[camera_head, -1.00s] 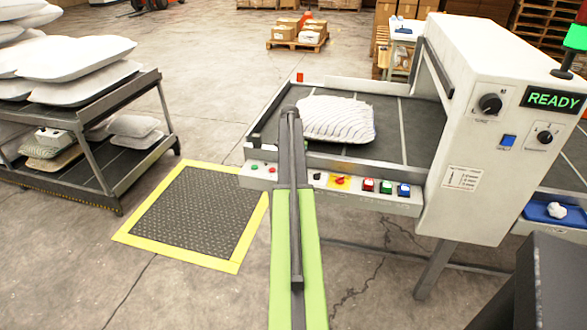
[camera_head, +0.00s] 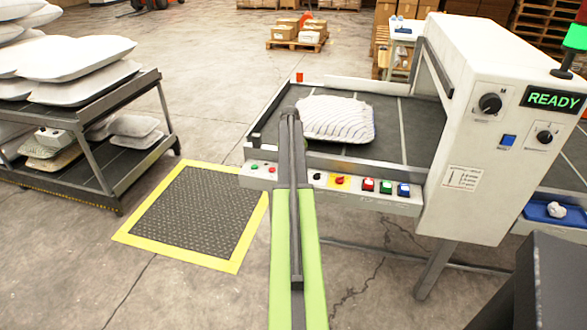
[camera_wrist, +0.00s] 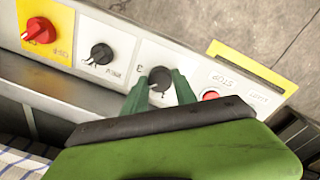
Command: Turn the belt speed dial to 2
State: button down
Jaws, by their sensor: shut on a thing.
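The belt speed dial is most likely the black knob (camera_wrist: 160,79) on the white panel in the wrist view, with a "3" printed beside it. The direction of its pointer is hard to make out. My gripper (camera_wrist: 161,88) has its two green fingers on either side of this knob and is shut on it. In the head view my green arm reaches over the front panel (camera_head: 345,191) of the conveyor and hides this knob.
A second black knob (camera_wrist: 101,54) and a red switch on yellow (camera_wrist: 40,30) sit along the panel. A red button (camera_wrist: 210,96) is close to the fingers on the other side. A striped pillow (camera_head: 335,118) lies on the belt. The machine's screen (camera_head: 553,98) reads READY.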

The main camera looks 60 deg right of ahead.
jog(key=shift+n, duration=1.2)
jog(key=c, duration=1)
grip_release()
jog(key=shift+r, duration=0.1)
notch_tip(320, 180, up, 17)
jog(key=p, duration=1.7)
jog(key=shift+w+a, duration=0.15)
jog(key=shift+a, duration=0.3)
jog(key=shift+r, duration=0.1)
